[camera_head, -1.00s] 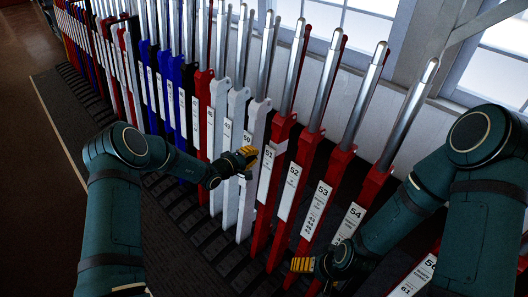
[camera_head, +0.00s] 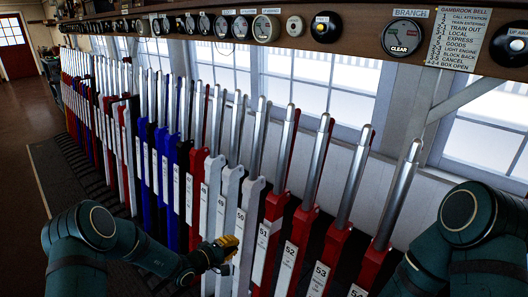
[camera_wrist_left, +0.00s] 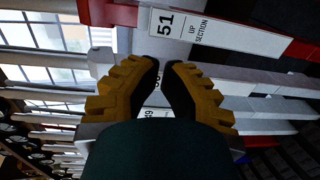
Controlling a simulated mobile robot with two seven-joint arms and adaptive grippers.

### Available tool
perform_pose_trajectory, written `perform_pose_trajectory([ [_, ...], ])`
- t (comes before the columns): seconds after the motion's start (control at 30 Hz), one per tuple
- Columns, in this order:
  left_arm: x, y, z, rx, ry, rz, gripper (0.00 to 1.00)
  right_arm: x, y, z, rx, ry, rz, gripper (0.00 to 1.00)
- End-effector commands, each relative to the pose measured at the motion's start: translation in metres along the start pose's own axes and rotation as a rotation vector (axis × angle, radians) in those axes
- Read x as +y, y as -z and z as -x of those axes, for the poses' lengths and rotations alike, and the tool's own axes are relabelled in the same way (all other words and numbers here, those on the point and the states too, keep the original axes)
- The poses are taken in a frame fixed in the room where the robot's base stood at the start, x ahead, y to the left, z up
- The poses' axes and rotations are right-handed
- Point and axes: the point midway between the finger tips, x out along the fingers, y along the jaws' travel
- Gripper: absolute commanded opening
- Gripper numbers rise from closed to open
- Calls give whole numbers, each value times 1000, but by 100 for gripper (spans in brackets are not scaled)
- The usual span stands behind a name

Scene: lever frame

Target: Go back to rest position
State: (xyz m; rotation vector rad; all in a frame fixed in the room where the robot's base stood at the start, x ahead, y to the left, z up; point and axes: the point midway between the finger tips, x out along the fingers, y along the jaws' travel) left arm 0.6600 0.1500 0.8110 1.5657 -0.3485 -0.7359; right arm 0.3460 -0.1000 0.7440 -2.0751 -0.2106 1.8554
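My left gripper (camera_head: 228,243) is in front of the white levers, low in the head view, with yellow finger pads. In the left wrist view its fingertips (camera_wrist_left: 162,64) are drawn almost together, with a narrow gap and nothing held between them. Behind them lie the red lever 51 (camera_wrist_left: 195,30) and white levers. In the head view lever 51 (camera_head: 266,240) stands just right of the gripper and white lever 50 (camera_head: 243,222) is right by it; contact cannot be told. My right arm (camera_head: 455,240) enters at the lower right; its gripper is out of view.
A long row of upright levers runs back to the left, with blue levers (camera_head: 173,180) in its middle and red lever 52 (camera_head: 296,245) at right. A shelf of instruments (camera_head: 300,15) hangs above, before windows (camera_head: 295,90). Open floor (camera_head: 22,135) lies left.

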Motion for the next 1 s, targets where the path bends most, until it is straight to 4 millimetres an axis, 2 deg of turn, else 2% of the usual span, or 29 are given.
perform_pose_trajectory([
  [0.07, -8, -21, 1, -66, 49, 13, 0, 0, 0, 0, 0, 0, 0, 92],
  [0.17, -28, -64, 10, -200, 168, 33, 0, 0, 0, 0, 0, 0, 0, 92],
  [0.23, -46, -99, 23, -305, 283, 44, 0, 0, 0, 0, 0, 0, 0, 92],
  [0.3, -65, -130, 41, -396, 406, 38, 0, 0, 0, 0, 0, 0, 0, 92],
  [0.4, -89, -165, 70, -494, 577, 7, 0, 0, 0, 0, 0, 0, 0, 92],
  [0.5, -110, -188, 102, -555, 731, -53, 0, 0, 0, 0, 0, 0, 0, 92],
  [0.6, -125, -203, 131, -583, 859, -135, 0, 0, 0, 0, 0, 0, 0, 92],
  [0.73, -137, -212, 161, -581, 968, -267, 0, 0, 0, 0, 0, 0, 0, 92],
  [0.83, -139, -217, 176, -559, 998, -374, 0, 0, 0, 0, 0, 0, 0, 92],
  [1.0, -131, -226, 185, -516, 962, -508, 0, 0, 0, 0, 0, 0, 0, 92],
])
